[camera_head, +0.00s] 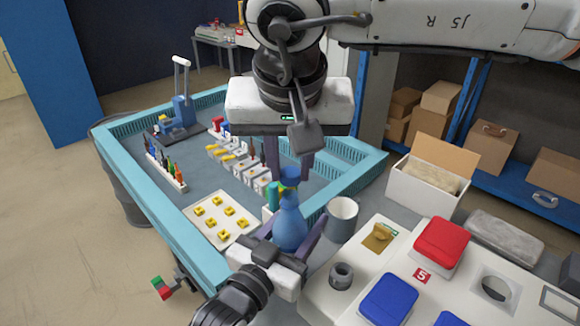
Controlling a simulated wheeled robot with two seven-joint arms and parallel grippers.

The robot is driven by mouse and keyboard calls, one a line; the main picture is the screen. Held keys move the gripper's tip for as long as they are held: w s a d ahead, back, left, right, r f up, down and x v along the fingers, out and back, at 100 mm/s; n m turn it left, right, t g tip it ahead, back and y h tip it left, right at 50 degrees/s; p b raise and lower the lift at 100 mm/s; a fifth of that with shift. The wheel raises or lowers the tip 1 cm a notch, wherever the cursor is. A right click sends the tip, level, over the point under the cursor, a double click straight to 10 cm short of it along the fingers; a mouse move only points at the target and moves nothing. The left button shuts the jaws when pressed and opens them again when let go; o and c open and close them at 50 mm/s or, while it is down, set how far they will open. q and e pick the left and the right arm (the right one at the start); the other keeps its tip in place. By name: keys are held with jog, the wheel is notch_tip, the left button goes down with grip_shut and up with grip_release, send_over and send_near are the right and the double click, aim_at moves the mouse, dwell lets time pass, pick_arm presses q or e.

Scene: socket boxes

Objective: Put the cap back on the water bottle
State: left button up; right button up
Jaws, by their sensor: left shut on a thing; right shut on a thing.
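The blue water bottle (289,226) stands upright near the front of the blue-edged table, with its narrow neck upward. My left gripper (290,236) comes from below and is shut around the bottle's body. The cap is directly above the bottle's neck in the picture. I cannot tell whether the cap touches the neck.
A grey mug (342,219) stands close right of the bottle. A white tray of yellow pieces (221,239) lies to the left, with tool racks (166,172) behind. A panel with red (440,243) and blue (388,299) blocks fills the lower right.

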aim_at(282, 183)
jog(key=shift+f, duration=0.5)
jog(key=shift+f, duration=0.9)
jog(key=shift+f, duration=0.6)
jog(key=m, duration=0.1)
jog(key=m+h, duration=0.1)
jog(key=m, duration=0.3)
jog(key=shift+a+g+h, duration=0.3)
jog(key=shift+a+h, duration=0.05)
jog(key=shift+h, duration=0.05)
jog(key=m+h, duration=0.1)
jog(key=m, duration=0.1)
jog(key=m+g, duration=0.1)
jog(key=m, duration=0.2)
jog(key=shift+w+a+m+h, duration=0.2)
jog(key=shift+m+h, duration=0.1)
jog(key=shift+h, duration=0.1)
jog(key=m+g, duration=0.1)
jog(key=m, duration=0.3)
jog(key=shift+w+m+g+h, duration=0.2)
jog(key=shift+m+g+h, duration=0.1)
jog(key=shift+g+h, duration=0.1)
jog(key=m+g, duration=0.1)
jog(key=m, duration=0.1)
jog(key=m+g, duration=0.1)
jog(key=m, duration=0.2)
jog(key=shift+w, duration=0.2)
